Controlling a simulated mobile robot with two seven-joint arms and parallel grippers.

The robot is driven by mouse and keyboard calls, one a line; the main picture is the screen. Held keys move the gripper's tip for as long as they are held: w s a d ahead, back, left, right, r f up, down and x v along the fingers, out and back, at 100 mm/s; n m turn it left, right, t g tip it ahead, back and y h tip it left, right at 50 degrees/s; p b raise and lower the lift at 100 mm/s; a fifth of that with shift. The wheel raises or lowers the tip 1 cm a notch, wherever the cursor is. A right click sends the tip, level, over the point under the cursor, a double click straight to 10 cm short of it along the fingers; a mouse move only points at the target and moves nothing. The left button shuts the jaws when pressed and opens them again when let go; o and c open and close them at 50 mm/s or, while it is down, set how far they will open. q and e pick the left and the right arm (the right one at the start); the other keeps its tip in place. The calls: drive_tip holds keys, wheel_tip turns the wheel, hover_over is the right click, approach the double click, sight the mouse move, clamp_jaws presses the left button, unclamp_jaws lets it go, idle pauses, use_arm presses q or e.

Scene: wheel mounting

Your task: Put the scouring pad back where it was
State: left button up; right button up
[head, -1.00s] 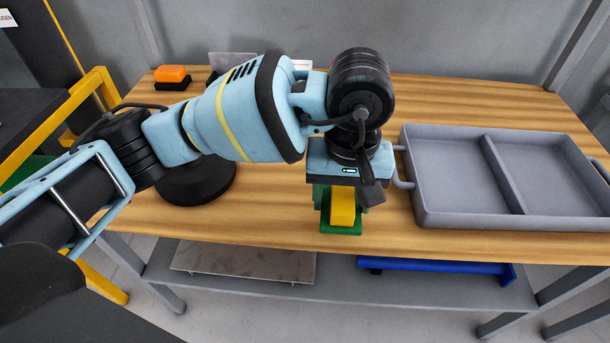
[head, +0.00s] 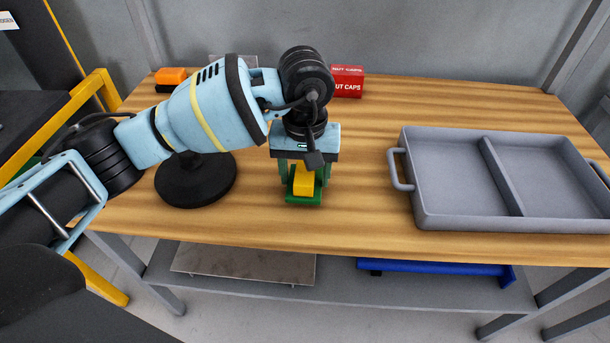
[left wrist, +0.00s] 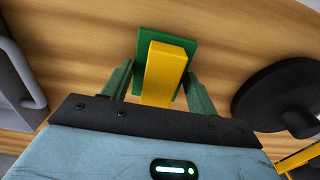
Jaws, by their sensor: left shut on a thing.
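The scouring pad (head: 303,184), a yellow block on a flat green layer, is in my left gripper (head: 304,172) near the middle of the wooden table. In the left wrist view the pad (left wrist: 165,68) sits between the two green fingers, its yellow block towards the palm and its green layer on the far side. The gripper points down and is shut on the pad. I cannot tell whether the pad touches the table or hangs just above it. My right gripper is not in view.
A grey two-compartment tray (head: 447,220) stands on the table (head: 362,205) at the right. A round black base (head: 193,183) stands left of the pad. A red nut caps box (head: 347,82) and an orange-and-black block (head: 171,77) are at the back. Bare table lies between pad and tray.

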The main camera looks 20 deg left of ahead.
sight(305, 171)
use_arm(q)
drive_tip(key=shift+f, duration=0.7)
drive_tip(key=shift+f, duration=0.2)
drive_tip(key=o, duration=1.1)
drive_tip(key=shift+r, duration=0.15)
wheel_tip(305, 171, up, 12)
drive_tip(key=shift+r+p, duration=0.1)
drive_tip(key=shift+p, duration=0.2)
